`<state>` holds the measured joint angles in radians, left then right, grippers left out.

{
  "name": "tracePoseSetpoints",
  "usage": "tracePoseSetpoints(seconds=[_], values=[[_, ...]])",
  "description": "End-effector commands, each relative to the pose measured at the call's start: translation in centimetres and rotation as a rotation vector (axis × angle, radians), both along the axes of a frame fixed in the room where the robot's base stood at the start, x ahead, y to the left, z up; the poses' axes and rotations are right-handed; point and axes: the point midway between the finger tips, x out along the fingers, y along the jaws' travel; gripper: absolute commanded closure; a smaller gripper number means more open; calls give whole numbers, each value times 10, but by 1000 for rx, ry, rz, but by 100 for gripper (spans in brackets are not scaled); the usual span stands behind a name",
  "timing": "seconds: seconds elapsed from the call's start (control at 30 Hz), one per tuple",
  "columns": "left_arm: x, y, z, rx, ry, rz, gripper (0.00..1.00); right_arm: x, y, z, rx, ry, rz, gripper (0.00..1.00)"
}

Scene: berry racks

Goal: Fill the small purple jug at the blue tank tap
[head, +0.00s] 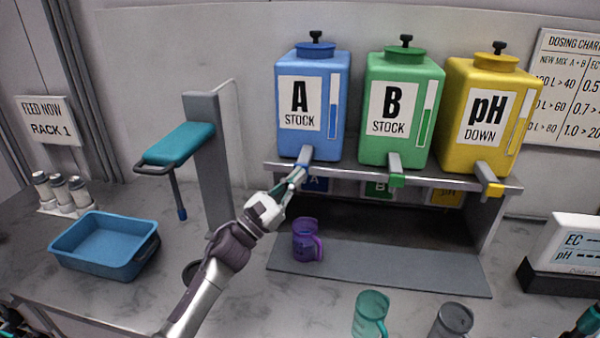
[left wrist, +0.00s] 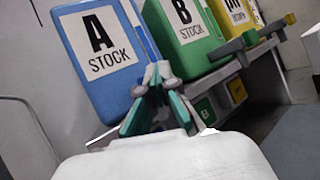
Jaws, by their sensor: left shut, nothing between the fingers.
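The blue tank (head: 312,90), marked A STOCK, stands on the shelf at the left of three tanks. Its tap (head: 306,154) sticks out over the shelf edge. My left gripper (head: 296,178) is shut and empty, with its tips at or just beside the blue tap; I cannot tell if they touch. In the left wrist view the shut fingers (left wrist: 158,84) are in front of the blue tank (left wrist: 98,60) and hide its tap. The small purple jug (head: 306,240) stands upright on the grey mat below the tap, handle to the right. My right gripper (head: 587,322) shows only partly at the lower right corner.
Green (head: 400,110) and yellow (head: 490,115) tanks stand to the right. A teal jug (head: 370,314) and a grey jug (head: 453,320) stand at the front. A blue tray (head: 104,246) sits at left. The grey mat (head: 400,268) is clear right of the purple jug.

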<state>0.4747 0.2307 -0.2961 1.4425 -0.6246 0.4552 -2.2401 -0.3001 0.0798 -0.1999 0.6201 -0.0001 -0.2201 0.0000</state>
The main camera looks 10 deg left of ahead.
Motion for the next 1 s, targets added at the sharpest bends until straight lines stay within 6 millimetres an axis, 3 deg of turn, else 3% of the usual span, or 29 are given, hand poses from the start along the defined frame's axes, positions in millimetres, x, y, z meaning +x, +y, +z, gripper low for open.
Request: tracePoseSetpoints(seconds=[1.0], values=[[-25,1,-1,1,1,0,100,0,0,4,0,0,0,60]])
